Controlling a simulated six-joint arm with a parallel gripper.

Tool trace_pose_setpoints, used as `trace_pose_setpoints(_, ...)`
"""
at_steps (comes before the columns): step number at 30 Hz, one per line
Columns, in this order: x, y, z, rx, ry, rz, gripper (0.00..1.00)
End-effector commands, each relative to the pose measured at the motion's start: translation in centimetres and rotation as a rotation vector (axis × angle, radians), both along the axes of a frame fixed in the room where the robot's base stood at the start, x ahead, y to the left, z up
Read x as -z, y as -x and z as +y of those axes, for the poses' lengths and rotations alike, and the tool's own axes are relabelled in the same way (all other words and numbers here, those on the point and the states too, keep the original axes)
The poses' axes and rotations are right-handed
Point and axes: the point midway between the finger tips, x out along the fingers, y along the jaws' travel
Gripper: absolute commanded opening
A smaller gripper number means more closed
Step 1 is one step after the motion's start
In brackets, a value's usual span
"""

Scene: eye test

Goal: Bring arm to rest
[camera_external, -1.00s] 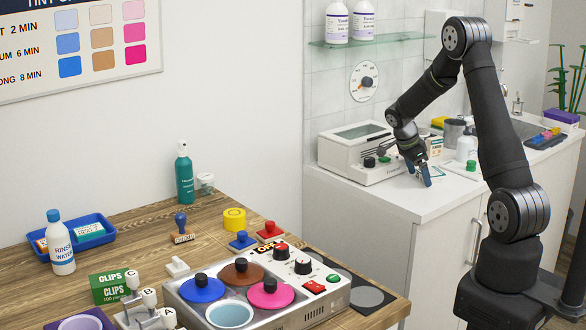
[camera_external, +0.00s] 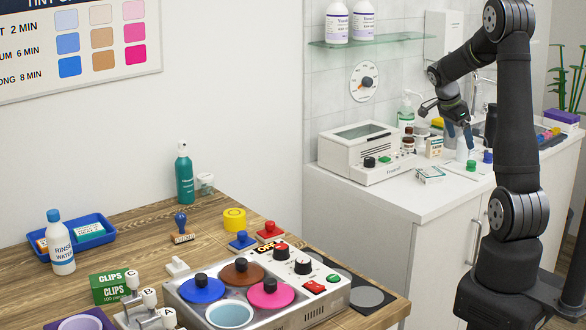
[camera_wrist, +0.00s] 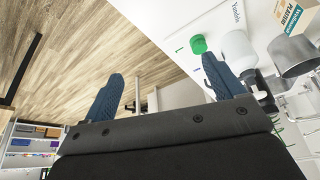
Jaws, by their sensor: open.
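My gripper (camera_external: 459,131) hangs above the white counter on the right, to the right of the white box-shaped appliance (camera_external: 366,151). Its two blue fingers point downward and are spread apart, with nothing between them. The wrist view also shows my gripper (camera_wrist: 163,66) open and empty, with wood floor and part of the counter beyond the fingers. The arm is bent at the elbow, which is high at the upper right of the external view.
Bottles and a carton (camera_external: 434,147) stand behind. A glass shelf (camera_external: 385,39) hangs above. The wooden table (camera_external: 135,225) holds dye pots and stamps.

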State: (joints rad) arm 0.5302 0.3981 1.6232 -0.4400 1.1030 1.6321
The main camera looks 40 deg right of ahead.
Motion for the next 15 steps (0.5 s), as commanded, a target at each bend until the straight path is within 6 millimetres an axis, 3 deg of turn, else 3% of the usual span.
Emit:
trace_pose_setpoints(7, -5.1, -0.5, 0.3, -0.012, 0.000, -0.003, 0.86)
trace_pose_setpoints(15, -5.0, -5.5, 3.2, -0.153, -0.009, 0.001, 0.86)
